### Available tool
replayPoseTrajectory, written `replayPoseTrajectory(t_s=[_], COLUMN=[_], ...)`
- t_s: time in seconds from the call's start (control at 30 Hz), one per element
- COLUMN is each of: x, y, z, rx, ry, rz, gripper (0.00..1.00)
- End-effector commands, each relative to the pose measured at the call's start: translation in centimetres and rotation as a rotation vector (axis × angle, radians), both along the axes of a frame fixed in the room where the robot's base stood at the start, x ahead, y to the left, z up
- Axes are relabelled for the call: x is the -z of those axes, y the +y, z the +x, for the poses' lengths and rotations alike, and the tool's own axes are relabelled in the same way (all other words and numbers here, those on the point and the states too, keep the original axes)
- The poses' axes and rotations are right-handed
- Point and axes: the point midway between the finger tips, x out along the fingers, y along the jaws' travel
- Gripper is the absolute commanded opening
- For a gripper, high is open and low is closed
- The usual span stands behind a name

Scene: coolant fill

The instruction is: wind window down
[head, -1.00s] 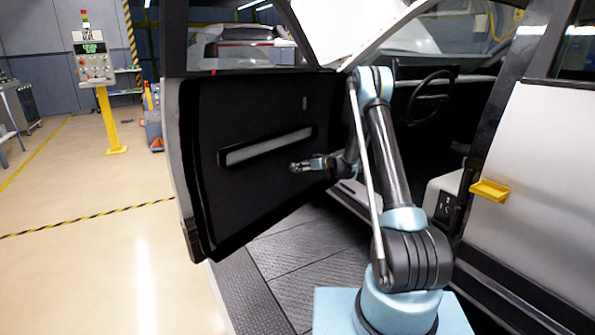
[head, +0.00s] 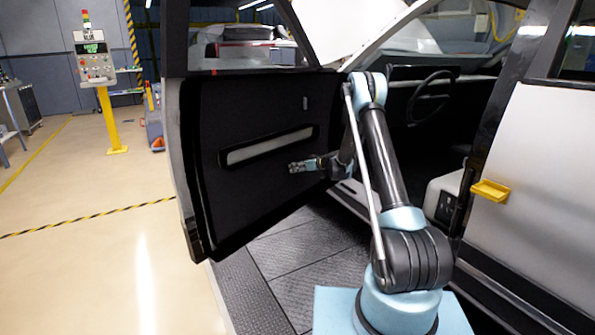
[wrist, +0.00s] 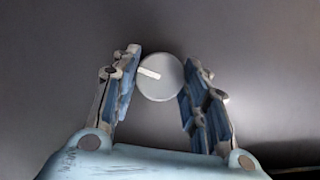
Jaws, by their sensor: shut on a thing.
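The open car door (head: 215,200) stands at the left of my arm in the head view, its dark inner panel facing me. Its window opening (head: 245,50) is above the panel; I cannot tell how high the glass stands. My gripper (head: 294,167) is at the panel, just below the right part of the pale armrest strip (head: 268,146). In the wrist view a round grey knob (wrist: 160,80) with a white line mark sits between the fingertips of my gripper (wrist: 158,88), which are shut on it. The mark slants slightly. In the head view the knob is hidden by the gripper.
A steering wheel (head: 430,97) is inside the car to the right. A yellow handle (head: 490,190) sticks out of the pale body panel at the right. A control post (head: 100,85) stands at the far left. Open floor (head: 90,260) lies left of the door.

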Motion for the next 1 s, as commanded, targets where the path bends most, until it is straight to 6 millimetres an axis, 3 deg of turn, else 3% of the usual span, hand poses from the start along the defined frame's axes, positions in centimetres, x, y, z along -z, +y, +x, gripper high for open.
replayPoseTrajectory(t_s=[0.37,1.0], x=[0.04,0.34], y=[-0.33,-0.59], z=[0.45,0.90], rx=[0.009,0.012], ry=[0.076,0.543], rz=[0.052,0.369], gripper=[0.17,0.17])
